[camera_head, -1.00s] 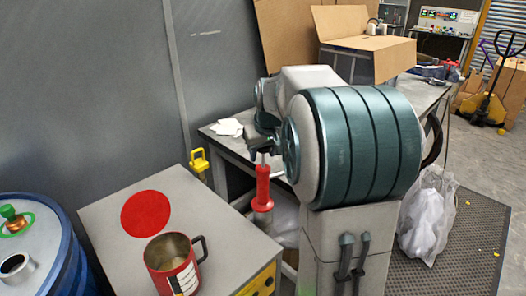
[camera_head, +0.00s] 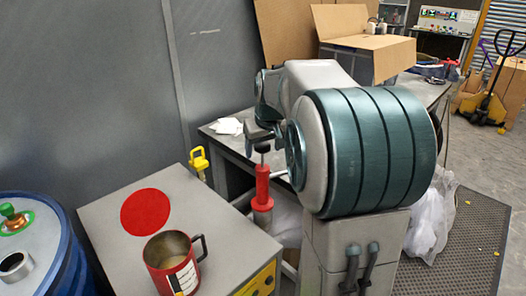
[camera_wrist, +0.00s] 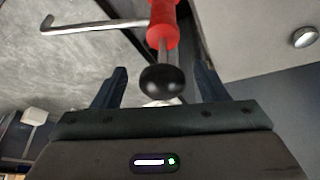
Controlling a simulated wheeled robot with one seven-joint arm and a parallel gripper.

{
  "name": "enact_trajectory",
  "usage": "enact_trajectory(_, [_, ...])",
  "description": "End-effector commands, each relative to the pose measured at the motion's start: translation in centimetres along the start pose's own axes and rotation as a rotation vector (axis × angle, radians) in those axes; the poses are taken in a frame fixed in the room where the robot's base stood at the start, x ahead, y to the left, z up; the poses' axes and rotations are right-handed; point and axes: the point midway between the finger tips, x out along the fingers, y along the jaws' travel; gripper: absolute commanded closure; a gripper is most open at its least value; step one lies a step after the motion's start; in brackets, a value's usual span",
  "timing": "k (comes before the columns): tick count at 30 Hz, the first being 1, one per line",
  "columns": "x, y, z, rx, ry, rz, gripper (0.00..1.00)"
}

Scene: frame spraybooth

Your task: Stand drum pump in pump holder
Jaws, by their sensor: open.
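The drum pump (camera_head: 262,184) has a red body, a thin rod and a black knob on top. It stands upright beyond the right side of the grey cabinet, and its lower end is hidden. In the wrist view the red pump body (camera_wrist: 163,25) shows with its black knob (camera_wrist: 162,81) nearest me and a bent metal spout to the left. My gripper (camera_wrist: 160,75) is open, its fingers apart on either side of the knob, with visible gaps. In the head view my gripper (camera_head: 262,135) is just above the knob. I cannot clearly make out the pump holder.
A grey cabinet (camera_head: 110,213) carries a red disc (camera_head: 146,212) and a red mug (camera_head: 170,268). A blue drum (camera_head: 72,250) stands left. A yellow fitting (camera_head: 199,162) rises behind the cabinet. A workbench (camera_head: 420,92) with a cardboard box (camera_head: 345,62) stands behind my arm.

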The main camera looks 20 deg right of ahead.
Motion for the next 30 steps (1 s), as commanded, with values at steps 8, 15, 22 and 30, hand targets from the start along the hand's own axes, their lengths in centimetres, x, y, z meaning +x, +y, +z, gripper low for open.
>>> enact_trajectory(8, [-6.7,0.0,-0.2,0.000,0.008,0.002,0.33])
enact_trajectory(15, [-10.5,0.0,-0.2,0.000,0.007,0.002,0.33])
enact_trajectory(22, [-11.6,0.0,-0.1,0.000,0.007,0.001,0.33])
enact_trajectory(30, [-11.5,0.0,-0.1,0.000,0.006,0.001,0.33])
